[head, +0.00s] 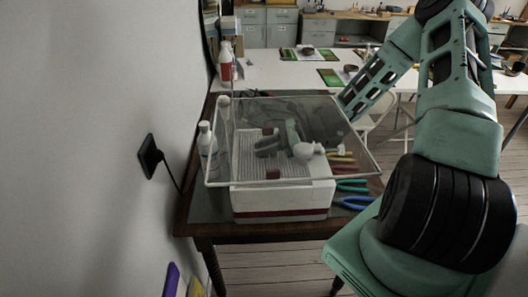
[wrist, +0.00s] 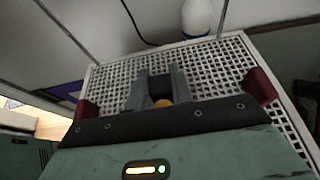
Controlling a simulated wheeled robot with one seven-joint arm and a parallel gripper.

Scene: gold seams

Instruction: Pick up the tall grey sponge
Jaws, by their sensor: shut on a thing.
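My gripper (wrist: 160,88) reaches in over a white perforated surface in the wrist view. Its two grey fingers are shut on a dark grey block, the sponge (wrist: 159,90), which sits between them. The sponge is partly hidden by the fingers, and a small orange spot shows at its near end. In the head view my gripper (head: 266,146) shows through a clear pane, pointing left above the ribbed top of a white box. The sponge cannot be made out clearly there. I cannot tell whether it touches the surface.
The white box (head: 280,204) with a red stripe stands on a dark table (head: 208,212). A tilted clear pane (head: 365,158) with a metal frame covers it. White bottles (head: 205,138) stand at the left by the wall. Coloured pliers (head: 353,188) lie right. Red blocks (wrist: 260,86) flank the perforated top.

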